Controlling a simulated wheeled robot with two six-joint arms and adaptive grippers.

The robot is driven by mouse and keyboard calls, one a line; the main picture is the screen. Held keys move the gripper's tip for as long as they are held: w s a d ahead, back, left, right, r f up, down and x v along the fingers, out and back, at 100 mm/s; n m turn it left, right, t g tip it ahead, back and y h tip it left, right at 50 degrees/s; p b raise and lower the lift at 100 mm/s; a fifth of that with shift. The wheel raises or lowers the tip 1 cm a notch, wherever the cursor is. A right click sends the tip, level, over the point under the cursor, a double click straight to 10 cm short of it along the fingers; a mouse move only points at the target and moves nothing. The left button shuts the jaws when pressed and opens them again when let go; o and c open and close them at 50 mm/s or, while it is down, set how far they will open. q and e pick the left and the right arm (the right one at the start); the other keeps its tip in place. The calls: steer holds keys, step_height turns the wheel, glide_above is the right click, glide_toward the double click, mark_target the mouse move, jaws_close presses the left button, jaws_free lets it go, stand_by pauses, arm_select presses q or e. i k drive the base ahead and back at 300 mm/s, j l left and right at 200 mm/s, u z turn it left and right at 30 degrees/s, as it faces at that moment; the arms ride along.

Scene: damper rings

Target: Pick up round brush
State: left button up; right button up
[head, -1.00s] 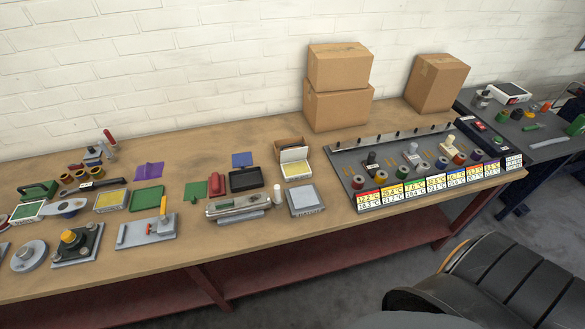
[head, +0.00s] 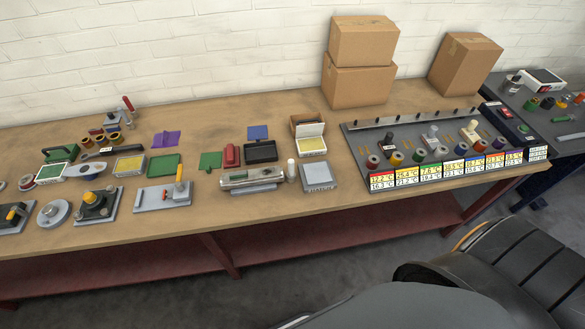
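I cannot make out for certain which item is the round brush. A small upright white cylinder (head: 292,171) stands on the wooden bench (head: 300,222), between a silver tool (head: 252,179) and a grey square block (head: 319,177). A long dark-handled item (head: 98,154) lies at the left among small parts; its type is too small to tell. Neither of my grippers is in view.
Cardboard boxes (head: 360,42) stand at the back of the bench, with another box (head: 464,64) to their right. A grey rack (head: 352,142) with coloured rings and temperature labels fills the right end. A strip along the bench's front edge is clear.

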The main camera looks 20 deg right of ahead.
mark_target(291, 176)
steer(key=k+l+u, duration=0.25)
steer(key=l, duration=0.25)
steer(key=k+l+u, duration=0.2)
steer(key=l, duration=0.3)
steer(key=k+l+u, duration=0.25)
steer(key=k+l, duration=0.1)
steer(key=l, duration=0.1)
